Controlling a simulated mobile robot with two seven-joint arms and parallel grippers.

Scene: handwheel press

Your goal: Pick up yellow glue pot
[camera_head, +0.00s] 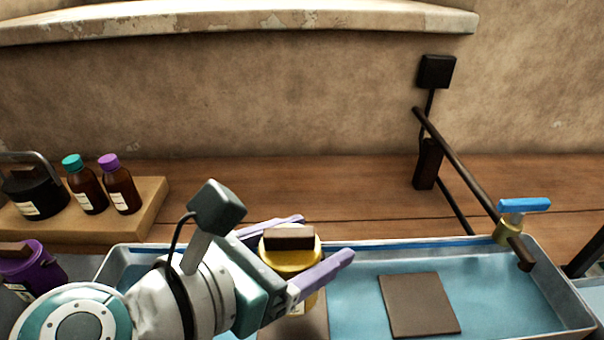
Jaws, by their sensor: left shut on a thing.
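The yellow glue pot (290,260) has a brown block-like handle on its lid. It is at the lower middle of the head view, over the left part of the blue tray (548,285). My left gripper (296,255) comes in from the left and has its purple fingers on either side of the pot, shut on it. The near finger crosses the pot's front and hides part of it. A brown square pad shows below the pot; whether the pot touches it I cannot tell. My right gripper is not in view.
A second brown pad (419,305) lies in the tray. A dark rod (470,180) with a blue-handled tap (523,205) slants over the tray's right end. Brown bottles (120,190) and a black pot (35,192) stand on a wooden block at left, near a purple pot (38,268).

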